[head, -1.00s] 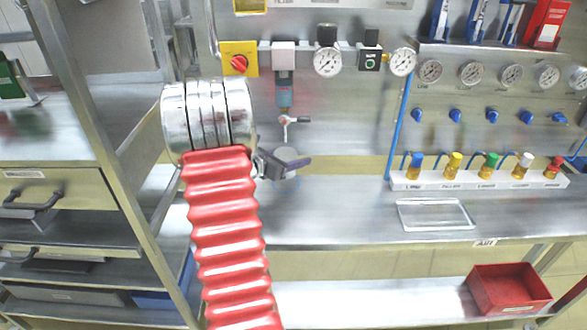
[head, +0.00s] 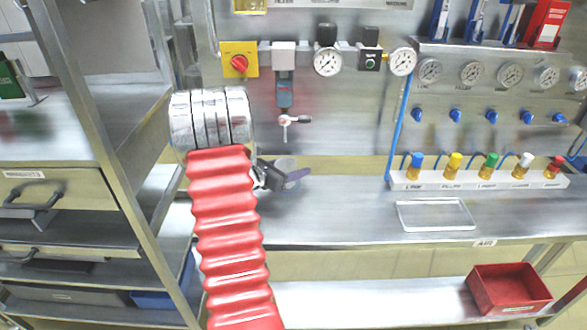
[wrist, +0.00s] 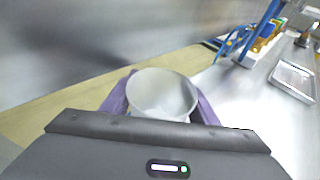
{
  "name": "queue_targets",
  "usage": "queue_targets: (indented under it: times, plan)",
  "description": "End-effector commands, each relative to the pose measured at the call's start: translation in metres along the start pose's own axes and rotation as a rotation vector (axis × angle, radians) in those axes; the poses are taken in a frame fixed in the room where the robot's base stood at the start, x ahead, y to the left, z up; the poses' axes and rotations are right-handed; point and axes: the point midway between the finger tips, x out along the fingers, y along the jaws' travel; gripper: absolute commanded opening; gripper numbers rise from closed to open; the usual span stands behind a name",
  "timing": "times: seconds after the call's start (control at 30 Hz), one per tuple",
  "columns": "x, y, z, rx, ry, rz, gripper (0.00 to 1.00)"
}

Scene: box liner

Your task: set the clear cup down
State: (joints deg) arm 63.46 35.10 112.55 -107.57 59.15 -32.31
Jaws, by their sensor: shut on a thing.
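The clear cup (wrist: 162,92) sits between the two purple fingers of my gripper (wrist: 160,104) in the wrist view, its round open mouth facing the camera. My gripper is shut on it. In the head view my gripper (head: 286,181) is over the left part of the steel bench (head: 340,215), below the tap (head: 285,121).
A shallow clear tray (head: 435,214) lies on the bench to the right. Behind it stands a white rack (head: 480,181) with several coloured-capped bottles. A red bin (head: 508,290) is on the lower shelf. The bench between gripper and tray is clear.

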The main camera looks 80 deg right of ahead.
Motion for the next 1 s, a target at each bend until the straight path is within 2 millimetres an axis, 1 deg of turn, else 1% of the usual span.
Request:
queue_targets:
  times: [0.17, 0.2, 0.3, 0.67, 0.77, 0.87, 1.0]
  plan:
    - [0.001, 0.000, -0.002, -0.001, 0.000, 0.000, 0.33]
    - [0.001, 0.000, -0.002, -0.001, 0.000, 0.000, 0.55]
    - [0.001, 0.000, -0.002, 0.000, 0.000, 0.000, 0.62]
    - [-0.002, 0.000, 0.001, 0.000, 0.000, 0.001, 0.62]
    - [-0.010, 0.001, 0.000, -0.001, 0.000, 0.002, 0.62]
    - [-0.022, 0.001, 0.001, -0.001, -0.001, 0.003, 0.62]
    - [-0.046, 0.002, 0.000, -0.002, 0.000, 0.004, 0.62]
